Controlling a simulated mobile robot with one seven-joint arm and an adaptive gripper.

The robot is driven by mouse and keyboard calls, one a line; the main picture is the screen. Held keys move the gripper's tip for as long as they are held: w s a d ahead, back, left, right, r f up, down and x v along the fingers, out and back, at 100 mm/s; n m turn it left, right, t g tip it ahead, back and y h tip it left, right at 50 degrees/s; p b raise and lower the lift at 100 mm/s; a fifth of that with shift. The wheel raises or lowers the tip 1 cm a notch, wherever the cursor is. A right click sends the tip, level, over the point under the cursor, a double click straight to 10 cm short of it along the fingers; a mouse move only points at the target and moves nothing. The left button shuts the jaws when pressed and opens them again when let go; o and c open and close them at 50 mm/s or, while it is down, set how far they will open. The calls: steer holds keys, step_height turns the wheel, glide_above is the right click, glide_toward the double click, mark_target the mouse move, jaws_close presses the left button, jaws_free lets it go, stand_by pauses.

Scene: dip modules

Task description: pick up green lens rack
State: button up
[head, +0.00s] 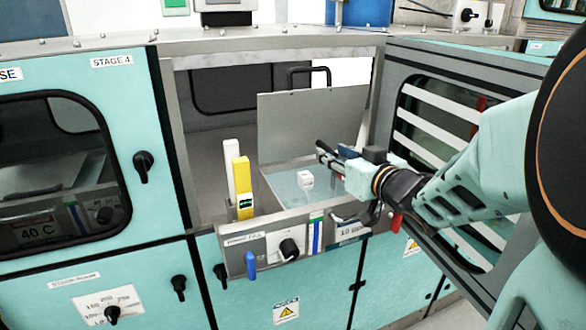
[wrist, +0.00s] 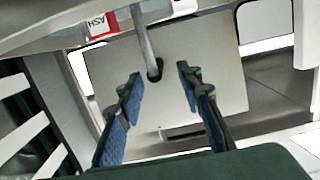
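I cannot make out a green lens rack for certain in either view. In the head view, a small white block (head: 305,180) sits in the open stage's pale bath (head: 283,186). My gripper (head: 324,154) reaches in from the right, above and to the right of that block. In the wrist view my gripper (wrist: 158,85) is open, its two blue-padded fingers well apart. A grey rod (wrist: 146,45) shows between and beyond the fingers, ahead of a pale panel (wrist: 205,65). I see nothing held between the fingers.
A raised grey lid (head: 312,125) stands behind the bath. A yellow upright piece (head: 242,180) and a white one (head: 229,168) stand at the left. An open door with a slatted window (head: 436,130) is at the right.

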mark_target(326, 146)
steer(key=b+x, duration=0.1)
steer(key=x, duration=0.1)
steer(key=b+x, duration=0.1)
steer(key=x, duration=0.1)
steer(key=shift+w+d+f, duration=0.1)
steer(key=shift+w+f, duration=0.15)
steer(key=shift+f, duration=0.05)
steer(key=shift+w+r, duration=0.1)
steer(key=shift+w, duration=0.2)
steer(key=shift+c, duration=0.2)
jaws_close()
steer(key=shift+r, duration=0.1)
